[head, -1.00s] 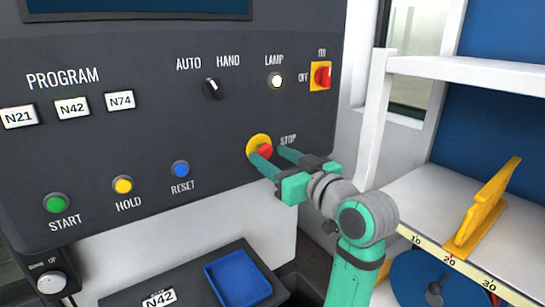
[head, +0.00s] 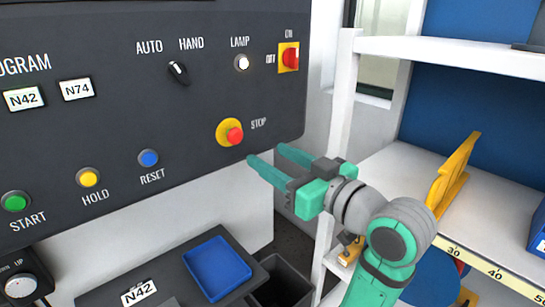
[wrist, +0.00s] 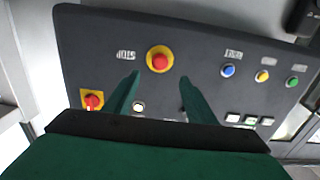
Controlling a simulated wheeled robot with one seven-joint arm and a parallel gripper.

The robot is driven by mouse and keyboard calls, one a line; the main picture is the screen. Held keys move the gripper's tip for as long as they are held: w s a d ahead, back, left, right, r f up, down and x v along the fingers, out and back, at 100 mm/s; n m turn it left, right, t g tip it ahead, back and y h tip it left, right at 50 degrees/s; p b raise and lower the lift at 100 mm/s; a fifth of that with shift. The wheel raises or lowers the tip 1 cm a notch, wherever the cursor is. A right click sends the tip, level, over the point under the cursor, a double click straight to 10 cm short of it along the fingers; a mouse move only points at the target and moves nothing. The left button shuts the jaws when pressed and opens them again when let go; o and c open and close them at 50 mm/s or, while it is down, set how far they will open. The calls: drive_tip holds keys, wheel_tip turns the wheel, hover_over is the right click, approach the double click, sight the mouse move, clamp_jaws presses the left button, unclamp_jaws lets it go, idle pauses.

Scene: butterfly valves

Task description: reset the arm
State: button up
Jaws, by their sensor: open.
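My gripper (head: 265,153) is open and empty, with its green fingers pointing left toward the control panel (head: 90,125). In the head view it is just below and right of the red STOP button (head: 235,135) on its yellow ring. In the wrist view the fingers of my gripper (wrist: 160,75) spread on either side below the STOP button (wrist: 160,60), with a gap between them and the panel. My arm reaches in from the lower right. No task object is held.
A white shelf unit (head: 345,130) with a yellow bracket (head: 452,175) stands at the right. A blue tray (head: 217,268) sits below the panel, with a dark bin (head: 285,283) beside it. The red-yellow switch (head: 289,57) is at the panel's upper right.

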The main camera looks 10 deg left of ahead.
drive_tip(key=w+d+f+m+t+h, duration=0.1)
drive_tip(key=d+f+m+t+h, duration=0.15)
drive_tip(key=f, duration=0.65)
drive_tip(key=w+d+f+m+t+h, duration=0.15)
drive_tip(key=f+m, duration=0.25)
drive_tip(key=f, duration=0.5)
drive_tip(key=d+f+m+t+h, duration=0.15)
drive_tip(key=f+m, duration=0.25)
drive_tip(key=f, duration=0.5)
drive_tip(key=s+d+f+m+h, duration=0.2)
drive_tip(key=s+f+h, duration=0.25)
drive_tip(key=f, duration=0.55)
drive_tip(key=s+d+f+h, duration=0.1)
drive_tip(key=s+f+h, duration=0.1)
drive_tip(key=s+f, duration=0.5)
drive_tip(key=s+d+f+h, duration=0.2)
drive_tip(key=s+f, duration=0.2)
drive_tip(key=s, duration=0.5)
drive_tip(key=s+n+g, duration=0.1)
drive_tip(key=s+n, duration=0.1)
drive_tip(key=s, duration=1.7)
drive_tip(key=shift+s+a+r, duration=0.2)
drive_tip(key=shift+s+a, duration=0.05)
drive_tip(key=shift+a, duration=0.2)
